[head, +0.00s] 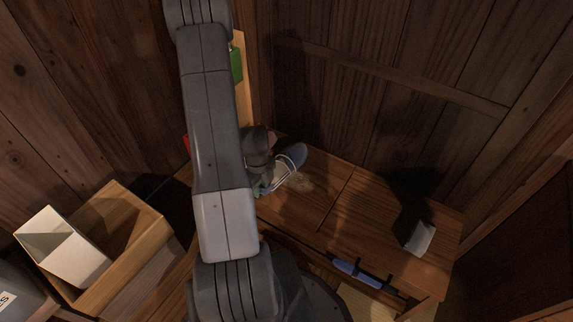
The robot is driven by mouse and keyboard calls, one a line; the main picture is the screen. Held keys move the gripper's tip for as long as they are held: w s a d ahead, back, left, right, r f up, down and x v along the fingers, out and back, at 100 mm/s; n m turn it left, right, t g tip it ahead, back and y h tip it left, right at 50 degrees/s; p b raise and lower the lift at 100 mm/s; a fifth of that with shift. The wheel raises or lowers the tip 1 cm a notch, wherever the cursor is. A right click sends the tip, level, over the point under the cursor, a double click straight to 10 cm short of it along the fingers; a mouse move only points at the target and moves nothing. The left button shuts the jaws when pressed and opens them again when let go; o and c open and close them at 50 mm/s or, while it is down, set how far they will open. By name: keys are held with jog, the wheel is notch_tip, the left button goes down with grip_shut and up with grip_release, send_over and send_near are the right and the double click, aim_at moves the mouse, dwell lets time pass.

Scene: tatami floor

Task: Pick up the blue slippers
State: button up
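A blue slipper (297,153) with a pale inside shows just right of my arm, over the wooden cabinet top. Thin white lines cross it. My gripper (271,178) is at the slipper's left side, partly hidden by my own arm. I cannot tell whether its fingers are open or closed on the slipper, or whether the slipper touches the wood. A second blue thing, long and narrow (357,272), lies lower down at the cabinet's front; it may be another slipper.
A small whitish block (420,238) stands on the right of the cabinet top (350,222). A wooden box (128,225) and a white open box (62,250) are at the lower left. Dark plank walls close in behind. A green item (236,64) shows beside my arm.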

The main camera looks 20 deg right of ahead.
jog(key=shift+r, duration=0.1)
jog(key=shift+c, duration=0.4)
grip_shut()
jog(key=shift+r, duration=0.1)
